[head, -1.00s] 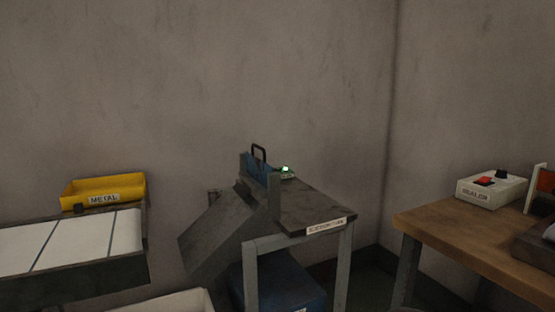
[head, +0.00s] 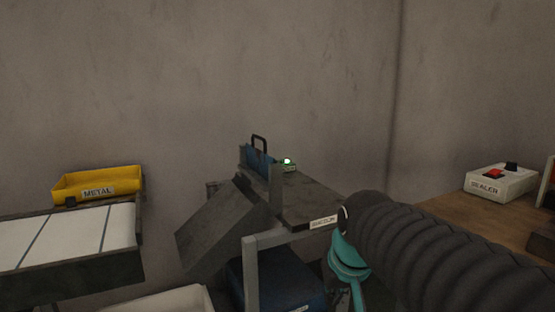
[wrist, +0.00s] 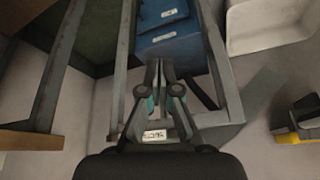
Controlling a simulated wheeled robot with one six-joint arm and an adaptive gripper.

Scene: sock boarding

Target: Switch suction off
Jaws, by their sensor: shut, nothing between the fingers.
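A grey stand (head: 310,205) in the middle of the head view carries a small box with a lit green-white light (head: 288,162) at its back. A white label (head: 323,222) is on the stand's front edge; it reads something like "SUCTION" in the wrist view (wrist: 154,136). A switch cannot be made out clearly. In the wrist view my gripper (wrist: 160,66) is shut and empty, above the stand's frame.
A blue bin (wrist: 165,22) stands under the stand. A dark slanted chute (head: 222,228) is at its left. Further left are a yellow METAL tray (head: 97,186) and a white belt (head: 70,235). A SEALER box (head: 500,184) sits on the wooden table (head: 450,208) at right.

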